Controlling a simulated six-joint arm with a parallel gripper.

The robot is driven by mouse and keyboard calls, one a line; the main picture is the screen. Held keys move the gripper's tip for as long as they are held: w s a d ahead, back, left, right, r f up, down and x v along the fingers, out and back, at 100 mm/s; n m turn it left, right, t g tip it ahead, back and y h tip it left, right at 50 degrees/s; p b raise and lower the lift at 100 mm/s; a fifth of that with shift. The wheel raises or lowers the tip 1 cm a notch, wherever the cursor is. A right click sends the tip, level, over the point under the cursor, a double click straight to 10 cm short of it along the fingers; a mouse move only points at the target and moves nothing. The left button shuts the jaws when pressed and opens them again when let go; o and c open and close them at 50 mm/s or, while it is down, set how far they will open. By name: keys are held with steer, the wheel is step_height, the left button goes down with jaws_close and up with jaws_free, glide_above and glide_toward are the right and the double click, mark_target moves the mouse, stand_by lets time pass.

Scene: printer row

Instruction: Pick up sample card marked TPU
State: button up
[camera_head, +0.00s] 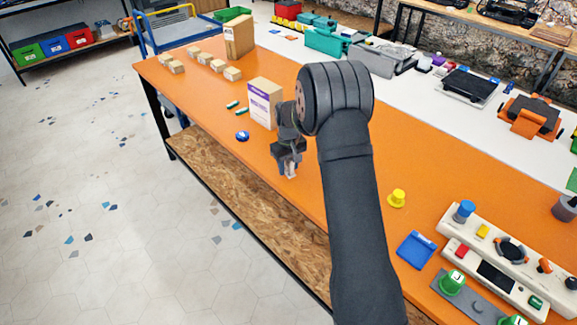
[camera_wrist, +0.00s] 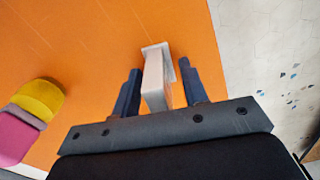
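A pale grey-white upright piece with a wider foot stands between my fingers in the wrist view (camera_wrist: 156,82). It also shows as a small pale shape under my gripper in the head view (camera_head: 291,170). It may be the sample card; no TPU marking is readable on it. My gripper (camera_wrist: 160,88) is low over the orange bench near its front edge, as the head view (camera_head: 288,168) shows. Its two dark fingers are apart, one on each side of the pale piece, with a narrow gap visible at the right finger.
In the wrist view a yellow and pink object (camera_wrist: 30,115) lies left of my gripper. On the orange bench (camera_head: 235,175) are a white-purple box (camera_head: 264,103), a blue round item (camera_head: 242,136), a yellow knob-like piece (camera_head: 397,198), a blue tray (camera_head: 416,250) and a control panel (camera_head: 505,262).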

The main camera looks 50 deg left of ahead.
jaws_close()
steer(key=shift+r, duration=0.15)
